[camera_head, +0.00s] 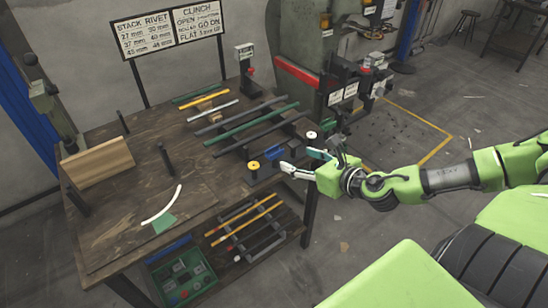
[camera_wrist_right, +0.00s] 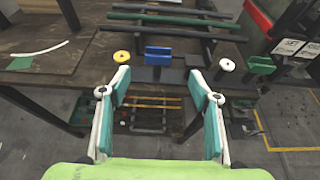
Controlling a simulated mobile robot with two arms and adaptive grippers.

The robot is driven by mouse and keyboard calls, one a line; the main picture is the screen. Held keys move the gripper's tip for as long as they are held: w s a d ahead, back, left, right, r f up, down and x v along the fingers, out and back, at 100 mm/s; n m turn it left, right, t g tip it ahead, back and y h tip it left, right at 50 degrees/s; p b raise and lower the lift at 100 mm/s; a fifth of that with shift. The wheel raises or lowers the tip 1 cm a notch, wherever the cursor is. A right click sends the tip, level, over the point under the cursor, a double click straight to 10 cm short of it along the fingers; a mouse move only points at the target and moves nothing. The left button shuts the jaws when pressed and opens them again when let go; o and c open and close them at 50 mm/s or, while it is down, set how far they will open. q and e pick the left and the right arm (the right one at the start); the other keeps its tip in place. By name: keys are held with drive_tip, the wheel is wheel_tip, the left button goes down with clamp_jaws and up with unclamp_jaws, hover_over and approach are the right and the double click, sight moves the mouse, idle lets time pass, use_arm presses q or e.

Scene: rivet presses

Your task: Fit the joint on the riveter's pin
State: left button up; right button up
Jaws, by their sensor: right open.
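My right gripper (camera_head: 302,162) is open and empty just off the bench's right front edge; its spread fingers also show in the right wrist view (camera_wrist_right: 158,82). Ahead of it at the bench edge stand a yellow ring-shaped piece (camera_head: 253,165), a blue block (camera_head: 275,153) and a white ring-shaped piece (camera_head: 311,135). In the wrist view the blue block (camera_wrist_right: 158,55) sits between the fingertips in the picture, farther off. I cannot tell which piece is the joint. The riveting press (camera_head: 300,45) stands behind the bench; I cannot make out its pin. My left gripper is not in view.
The wooden bench (camera_head: 110,215) carries several coloured bars, including a green bar (camera_head: 250,124), on dark rails. A lower shelf holds a green bin (camera_head: 185,278).

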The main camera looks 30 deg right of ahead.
sight(278, 153)
drive_tip(key=p+x, duration=0.1)
drive_tip(key=x, duration=0.8)
drive_tip(key=shift+w+a+f, duration=0.15)
drive_tip(key=shift+w+f, duration=0.05)
drive_tip(key=shift+w, duration=0.15)
drive_tip(key=shift+w+a+f, duration=0.1)
drive_tip(key=shift+w+f, duration=0.25)
drive_tip(key=shift+w, duration=0.1)
drive_tip(key=shift+c, duration=0.4)
drive_tip(key=c, duration=1)
